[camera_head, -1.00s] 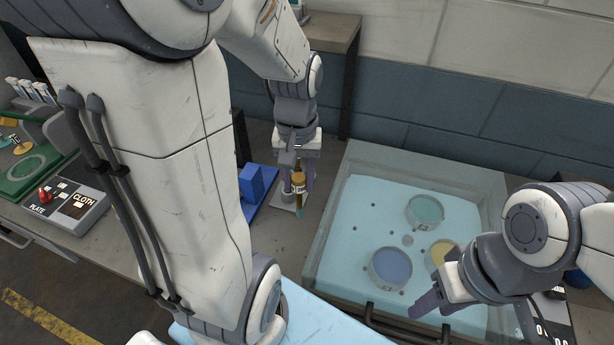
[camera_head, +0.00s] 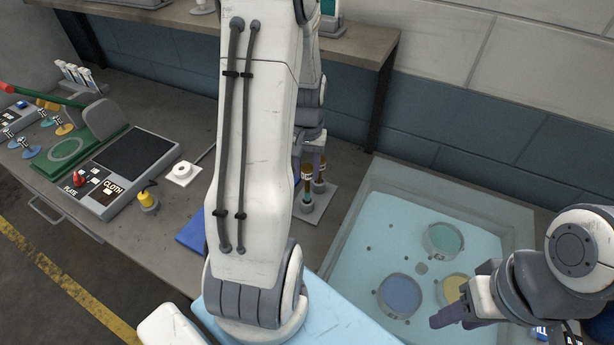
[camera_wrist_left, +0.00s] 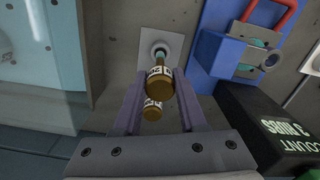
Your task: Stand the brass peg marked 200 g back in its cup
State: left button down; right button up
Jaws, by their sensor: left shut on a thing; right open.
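My left gripper (camera_head: 312,160) is shut on a brass-topped peg (camera_head: 307,174) with a white label and a darker lower end. It is held upright over a light plate (camera_head: 308,216) behind my left arm. A second similar peg (camera_head: 320,175) stands close beside it. In the left wrist view two brass ends with labels show: one peg (camera_wrist_left: 161,83) between the fingertips, another (camera_wrist_left: 153,110) just below it. A round grey cup (camera_wrist_left: 160,48) sits on the plate beyond. I cannot read 200 g on either label. My right gripper (camera_head: 449,316) is open and empty above the tank.
A clear tank (camera_head: 355,230) with several dye cups stands right of the plate. A blue block with a red handle (camera_wrist_left: 270,22) and a black counter box (camera_wrist_left: 265,115) lie beside it. A small yellow object (camera_head: 148,200) and control panel (camera_head: 95,190) are at left.

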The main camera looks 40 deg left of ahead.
aim_at(307, 179)
pick_arm(q)
notch_tip(307, 179, down, 4)
jog(key=shift+r+p, duration=0.1)
jog(key=shift+p, duration=0.55)
jog(key=shift+f, duration=0.2)
jog(key=shift+f, duration=0.2)
jog(key=shift+c, duration=2.3)
grip_release()
jog(key=shift+r, duration=0.1)
